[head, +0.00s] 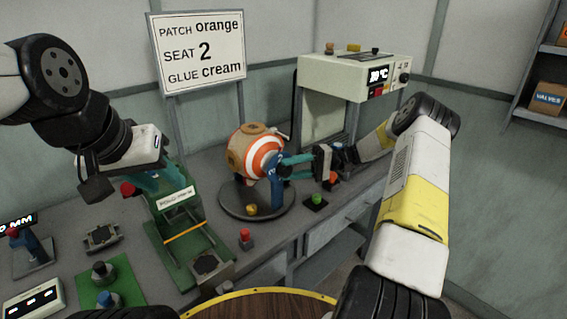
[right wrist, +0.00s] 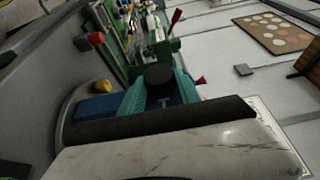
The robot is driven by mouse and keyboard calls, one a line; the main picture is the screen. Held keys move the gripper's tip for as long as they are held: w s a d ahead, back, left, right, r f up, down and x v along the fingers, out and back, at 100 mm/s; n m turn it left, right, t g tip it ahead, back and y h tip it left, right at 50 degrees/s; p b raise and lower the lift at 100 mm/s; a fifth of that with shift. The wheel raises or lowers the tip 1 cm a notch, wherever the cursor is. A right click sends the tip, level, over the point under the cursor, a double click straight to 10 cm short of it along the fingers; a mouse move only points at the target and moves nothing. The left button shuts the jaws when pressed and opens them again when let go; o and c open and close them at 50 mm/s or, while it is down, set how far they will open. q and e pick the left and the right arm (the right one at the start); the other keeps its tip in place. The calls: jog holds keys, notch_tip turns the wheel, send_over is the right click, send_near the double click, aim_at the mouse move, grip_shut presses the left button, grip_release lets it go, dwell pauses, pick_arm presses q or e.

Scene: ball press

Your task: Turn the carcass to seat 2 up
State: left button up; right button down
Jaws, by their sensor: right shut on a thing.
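The carcass (head: 256,150) is a ball with orange and white rings and a brown top. It sits in a stand with a blue upright (head: 276,188) on a round dark turntable (head: 238,204). My right gripper (head: 287,162) reaches in from the right with teal fingers shut on a blue part at the carcass's right side. In the right wrist view the fingers (right wrist: 135,100) meet the blue part (right wrist: 98,107); the carcass cannot be made out there. Small marks on the blue part are hard to read. My left gripper (head: 146,183) is over the green press (head: 178,215), its fingertips partly hidden.
A sign (head: 200,52) reads patch orange, seat 2, glue cream. A cream machine (head: 350,78) stands behind right. A round wooden surface (head: 262,306) is in front.

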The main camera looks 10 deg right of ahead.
jog(key=c, duration=0.9)
grip_release()
jog(key=shift+o, duration=0.2)
jog(key=w+d, duration=0.1)
jog(key=d, duration=0.6)
jog(key=shift+w+d, duration=0.25)
jog(key=shift+d, duration=0.1)
jog(key=shift+d, duration=0.15)
